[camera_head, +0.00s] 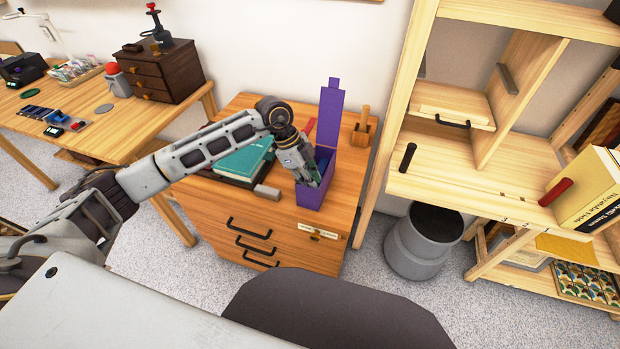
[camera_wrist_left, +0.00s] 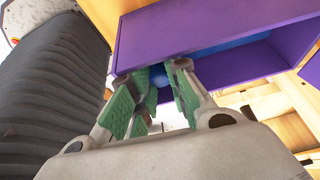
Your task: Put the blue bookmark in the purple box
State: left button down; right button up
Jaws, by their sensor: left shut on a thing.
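The purple box (camera_head: 312,196) stands on the wooden drawer cabinet with its lid (camera_head: 330,115) raised upright. My left gripper (camera_head: 315,178) reaches down into the box's opening from the left. In the left wrist view its green-padded fingers (camera_wrist_left: 155,92) are shut on a blue thing (camera_wrist_left: 156,78), which looks like the blue bookmark. Most of the bookmark is hidden by the fingers and the box wall. The box (camera_wrist_left: 200,35) fills the top of that view, with blue showing inside it. I cannot tell whether the bookmark touches the box floor. My right gripper is out of view.
Teal and dark books (camera_head: 243,160) and a grey block (camera_head: 267,192) lie left of the box on the cabinet (camera_head: 225,222). A wooden holder (camera_head: 362,133) stands behind right. A shelf unit (camera_head: 445,190) and grey bin (camera_head: 422,243) are to the right.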

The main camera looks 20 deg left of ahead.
pick_arm(q)
jog(key=c, duration=1.7)
grip_release()
jog(key=shift+o, duration=0.2)
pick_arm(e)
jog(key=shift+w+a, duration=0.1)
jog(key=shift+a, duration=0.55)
pick_arm(q)
jog(key=shift+r, duration=0.1)
jog(key=shift+r, duration=0.6)
jog(key=p+v, duration=0.1)
jog(key=v, duration=1.1)
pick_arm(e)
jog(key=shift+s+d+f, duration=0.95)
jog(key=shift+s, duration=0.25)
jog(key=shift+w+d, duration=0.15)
